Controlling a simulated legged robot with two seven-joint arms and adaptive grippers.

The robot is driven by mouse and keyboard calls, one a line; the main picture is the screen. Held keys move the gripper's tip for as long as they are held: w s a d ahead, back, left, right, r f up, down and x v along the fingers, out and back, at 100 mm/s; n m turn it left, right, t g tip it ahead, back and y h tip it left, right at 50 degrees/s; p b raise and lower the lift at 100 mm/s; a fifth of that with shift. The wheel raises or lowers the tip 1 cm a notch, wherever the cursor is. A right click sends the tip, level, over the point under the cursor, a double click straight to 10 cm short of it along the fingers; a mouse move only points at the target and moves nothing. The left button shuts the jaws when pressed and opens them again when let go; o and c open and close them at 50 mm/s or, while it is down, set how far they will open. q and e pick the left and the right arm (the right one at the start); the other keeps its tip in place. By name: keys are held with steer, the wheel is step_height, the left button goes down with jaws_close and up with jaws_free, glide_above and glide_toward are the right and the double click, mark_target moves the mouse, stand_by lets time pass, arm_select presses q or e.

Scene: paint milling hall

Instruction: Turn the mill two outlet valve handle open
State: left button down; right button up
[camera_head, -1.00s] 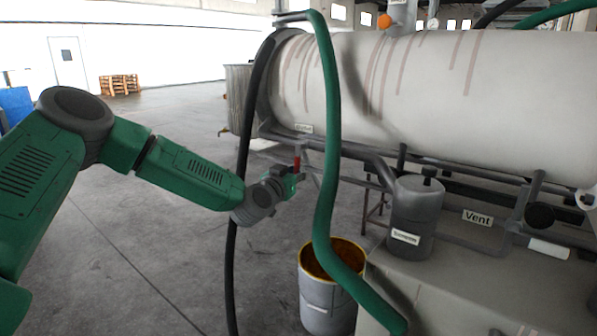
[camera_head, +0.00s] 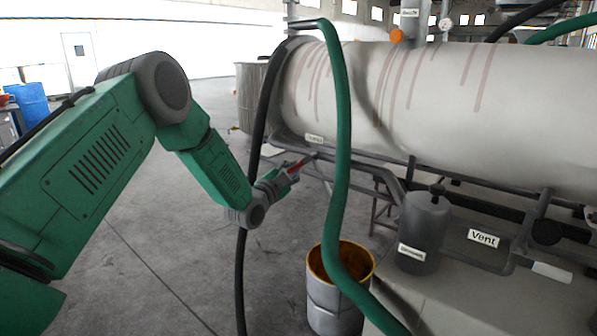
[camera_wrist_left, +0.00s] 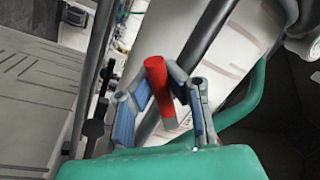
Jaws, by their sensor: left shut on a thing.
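The red valve handle (camera_head: 296,167) is at the left end of the grey pipework below the mill's pale drum (camera_head: 420,110). In the head view it slants up to the right towards the pipe. My left gripper (camera_head: 287,173) is shut on it. In the left wrist view the red handle (camera_wrist_left: 157,84) stands between the two blue-padded fingers of my left gripper (camera_wrist_left: 160,92), beside a dark grey pipe (camera_wrist_left: 208,28). The fingers hide part of the handle in the head view. The valve body is too small to make out. My right gripper is out of view.
A green hose (camera_head: 340,150) hangs just right of my left gripper, and a black hose (camera_head: 258,120) hangs close behind my wrist. An open yellow-rimmed drum (camera_head: 325,296) stands below. A grey canister (camera_head: 423,228) is further right. The floor at left is clear.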

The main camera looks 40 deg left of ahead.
arm_select(q)
steer(key=m, duration=0.1)
steer(key=r+m+h, duration=0.1)
steer(key=m, duration=0.1)
steer(key=a+m, duration=0.1)
steer(key=m, duration=0.1)
steer(key=shift+r, duration=0.3)
steer(key=shift+a+r+m+h, duration=0.1)
steer(key=shift+r+m+h, duration=0.3)
steer(key=shift+m, duration=0.7)
steer(key=shift+a+r+m+h, duration=0.1)
steer(key=shift+r+m+h, duration=0.25)
steer(key=shift+m, duration=0.75)
steer(key=c, duration=1.7)
jaws_free()
steer(key=shift+o, duration=1)
steer(key=shift+s, duration=0.1)
steer(key=shift+r, duration=0.2)
steer(key=s+a+f, duration=0.1)
steer(key=s+f, duration=0.1)
steer(key=s, duration=0.9)
steer(key=shift+s+f, duration=0.25)
steer(key=shift+s, duration=0.05)
